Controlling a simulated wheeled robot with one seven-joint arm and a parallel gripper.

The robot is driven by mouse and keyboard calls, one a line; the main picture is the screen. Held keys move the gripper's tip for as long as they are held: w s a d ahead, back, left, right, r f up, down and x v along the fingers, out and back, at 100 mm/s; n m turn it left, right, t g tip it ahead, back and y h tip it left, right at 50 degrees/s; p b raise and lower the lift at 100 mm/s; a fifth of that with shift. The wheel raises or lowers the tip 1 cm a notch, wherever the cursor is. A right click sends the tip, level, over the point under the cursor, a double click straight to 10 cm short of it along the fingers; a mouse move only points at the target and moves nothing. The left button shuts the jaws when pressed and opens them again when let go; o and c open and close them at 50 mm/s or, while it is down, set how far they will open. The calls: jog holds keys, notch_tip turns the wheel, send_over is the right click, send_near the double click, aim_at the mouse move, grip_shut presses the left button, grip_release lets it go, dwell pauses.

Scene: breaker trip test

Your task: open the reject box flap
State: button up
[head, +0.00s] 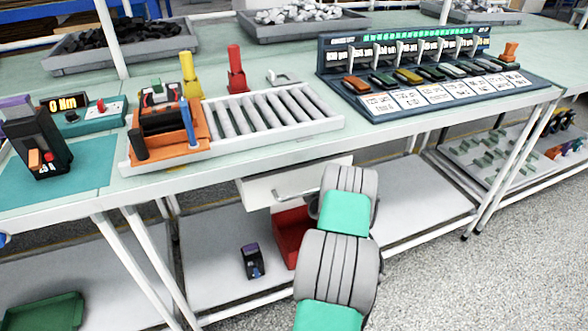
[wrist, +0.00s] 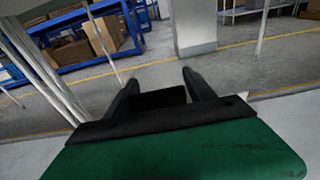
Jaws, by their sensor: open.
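A red box (head: 290,236), probably the reject box, stands on the lower shelf under the bench. My arm covers its right side, and I cannot make out a flap on it. My arm reaches under the bench front, close to the box. In the head view my gripper is mostly hidden behind my arm. In the wrist view my gripper (wrist: 160,77) shows two dark fingers spread apart. A dark patch shows between them, and I cannot tell what it is. No red box shows in the wrist view.
A white drawer (head: 262,190) with a metal handle hangs under the bench just above the red box. A small dark device (head: 252,262) stands left of the box. A bench leg (head: 145,255) is further left. The lower shelf (head: 425,205) is clear on the right.

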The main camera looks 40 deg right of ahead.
jog(key=shift+s+a+f, duration=0.2)
jog(key=shift+a+f, duration=0.1)
jog(key=shift+f, duration=0.45)
jog(key=r+p+v, duration=0.1)
jog(key=v, duration=0.6)
jog(key=shift+s+r+p, duration=0.15)
jog(key=shift+s+p, duration=0.05)
jog(key=shift+p, duration=0.2)
